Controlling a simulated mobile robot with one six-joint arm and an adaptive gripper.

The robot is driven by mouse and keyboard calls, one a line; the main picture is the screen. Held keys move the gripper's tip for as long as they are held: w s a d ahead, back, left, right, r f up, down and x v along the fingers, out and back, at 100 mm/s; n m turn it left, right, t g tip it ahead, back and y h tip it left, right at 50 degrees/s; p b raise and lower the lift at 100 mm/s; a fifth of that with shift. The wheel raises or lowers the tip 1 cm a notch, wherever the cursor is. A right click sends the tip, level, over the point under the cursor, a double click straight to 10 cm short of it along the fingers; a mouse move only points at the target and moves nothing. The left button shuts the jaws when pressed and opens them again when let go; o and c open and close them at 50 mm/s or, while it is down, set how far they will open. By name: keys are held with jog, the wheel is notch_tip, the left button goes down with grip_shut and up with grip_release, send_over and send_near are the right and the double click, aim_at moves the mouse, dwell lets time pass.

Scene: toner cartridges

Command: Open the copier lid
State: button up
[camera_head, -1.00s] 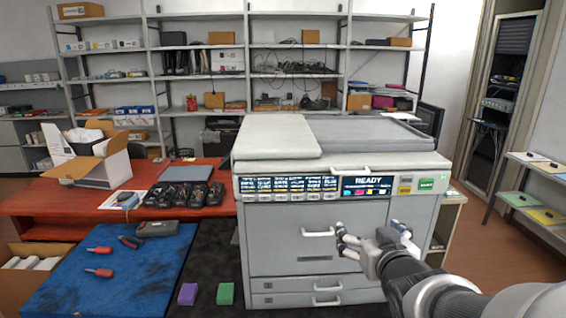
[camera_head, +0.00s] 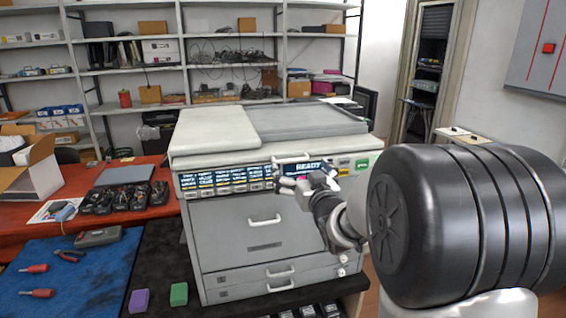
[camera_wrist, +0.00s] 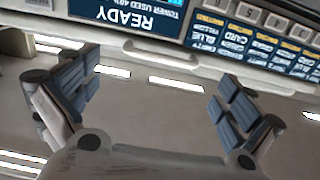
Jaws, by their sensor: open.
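The grey-white copier (camera_head: 235,225) stands in the middle of the head view. Its lid (camera_head: 213,130) lies flat and closed on top. A pale bar handle (camera_head: 291,158) sticks out at the lid's front, above the READY display. My gripper (camera_head: 304,178) is open in front of the display, just below that handle in the picture. In the wrist view, the gripper's two blue-padded fingers (camera_wrist: 157,92) are wide apart with nothing between them. The READY panel (camera_wrist: 137,18) shows upside down beyond them, with the pale handle (camera_wrist: 160,56) beside it. I see no contact with the handle.
A drawer handle (camera_head: 264,221) and lower drawers are on the copier's front. A red table (camera_head: 20,245) with black cartridges (camera_head: 125,197) and a blue mat (camera_head: 85,285) with tools lie to the left. Purple (camera_head: 138,300) and green (camera_head: 179,294) blocks lie in front on a dark surface.

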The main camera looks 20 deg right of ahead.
aim_at(293, 160)
jog(key=w, duration=0.6)
jog(key=shift+w+d, duration=0.4)
jog(key=shift+c, duration=0.6)
jog(key=shift+s+r, duration=0.1)
jog(key=c, duration=1.2)
